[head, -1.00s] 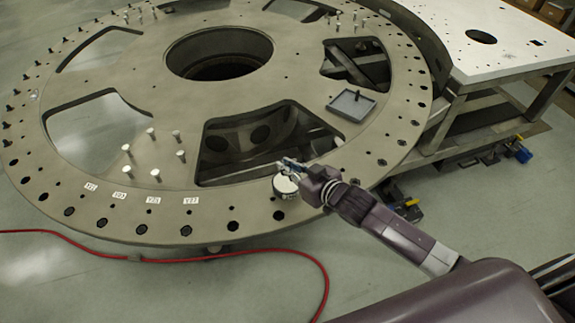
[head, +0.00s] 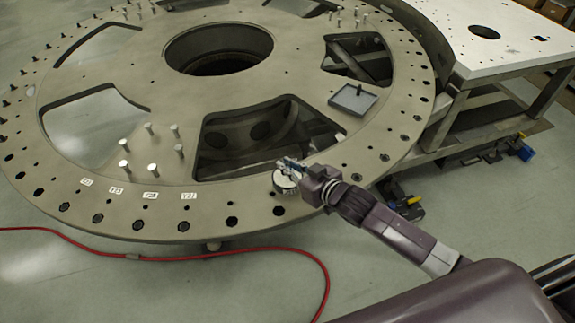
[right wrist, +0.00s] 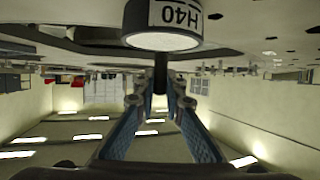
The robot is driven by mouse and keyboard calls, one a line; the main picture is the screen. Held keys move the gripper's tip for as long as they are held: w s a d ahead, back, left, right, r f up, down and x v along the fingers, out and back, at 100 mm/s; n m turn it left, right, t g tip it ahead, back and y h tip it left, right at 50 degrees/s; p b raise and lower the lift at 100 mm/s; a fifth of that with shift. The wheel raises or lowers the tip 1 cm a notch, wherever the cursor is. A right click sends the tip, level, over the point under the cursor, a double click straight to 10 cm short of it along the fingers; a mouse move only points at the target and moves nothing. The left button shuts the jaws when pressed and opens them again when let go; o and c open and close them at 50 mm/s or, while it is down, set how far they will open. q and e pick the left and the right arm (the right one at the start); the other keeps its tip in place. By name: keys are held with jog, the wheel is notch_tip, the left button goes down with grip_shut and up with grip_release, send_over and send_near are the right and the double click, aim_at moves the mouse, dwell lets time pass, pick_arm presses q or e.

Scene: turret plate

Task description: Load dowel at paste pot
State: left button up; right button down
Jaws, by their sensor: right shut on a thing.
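The paste pot is a small round pot with a white top (head: 285,184), standing on the near rim of the turret plate (head: 330,215). In the right wrist view, which is upside down, the pot (right wrist: 165,22) carries the label H40. My right gripper (head: 288,165) is right at the pot in the head view. In the right wrist view its fingertips (right wrist: 160,98) are shut on a slim dark dowel (right wrist: 160,75). The dowel's far end meets the edge of the pot's white top; I cannot tell whether it dips in. My left gripper is not in view.
A shallow grey tray (head: 353,99) with a small dark piece lies on the plate. Several upright pins (head: 149,130) and white labels (head: 151,195) are to the left. Large openings cut the plate. A white-topped table (head: 500,55) stands at right, and a red cable (head: 180,260) crosses the floor.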

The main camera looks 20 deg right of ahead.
aim_at(288, 164)
jog(key=shift+f+b, duration=0.3)
jog(key=shift+f, duration=0.2)
dwell(0.4)
jog(key=shift+s+f, duration=0.15)
jog(key=shift+f, duration=0.1)
dwell(1.3)
jog(key=shift+p, duration=0.3)
notch_tip(288, 164, up, 8)
jog(key=p, duration=0.7)
jog(key=shift+f, duration=0.25)
jog(key=shift+f, duration=0.1)
